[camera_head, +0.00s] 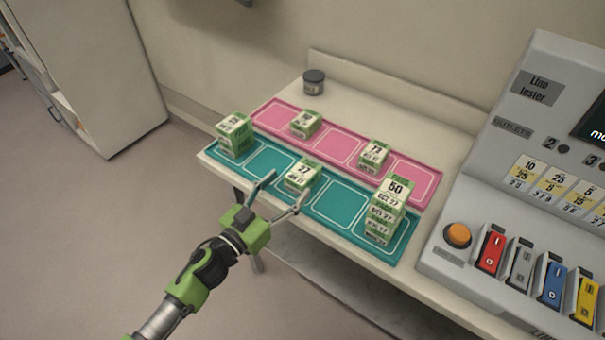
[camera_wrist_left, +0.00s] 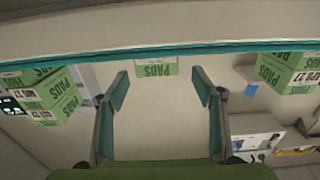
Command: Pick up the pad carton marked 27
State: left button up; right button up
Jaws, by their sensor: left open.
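In the left wrist view, a PADS carton (camera_wrist_left: 156,68) shows upside down beyond the gap between the open fingers (camera_wrist_left: 161,88), apart from both. My right gripper is not in view.
A tall stack (camera_head: 383,214) marked 50 stands at the teal mat's right end, a shorter stack (camera_head: 235,138) at its left end. The pink mat (camera_head: 340,147) behind holds cartons (camera_head: 306,123) and (camera_head: 373,154). A dark jar (camera_head: 314,82) stands behind; a line tester (camera_head: 520,170) is at right.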

aim_at(303, 171)
pick_arm(q)
jog(key=shift+w+d, duration=0.55)
jog(key=shift+d, duration=0.05)
jog(key=p+x, duration=0.1)
jog(key=x, duration=0.3)
jog(key=shift+w+d+f, duration=0.15)
jog(key=shift+w+d, duration=0.1)
jog(key=shift+w, duration=0.05)
jog(key=shift+w+d, duration=0.15)
jog(key=shift+w, duration=0.05)
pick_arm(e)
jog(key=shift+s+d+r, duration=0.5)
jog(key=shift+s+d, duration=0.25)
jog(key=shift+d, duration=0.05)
pick_arm(q)
jog(key=shift+c, duration=0.7)
jog(key=c, duration=1.2)
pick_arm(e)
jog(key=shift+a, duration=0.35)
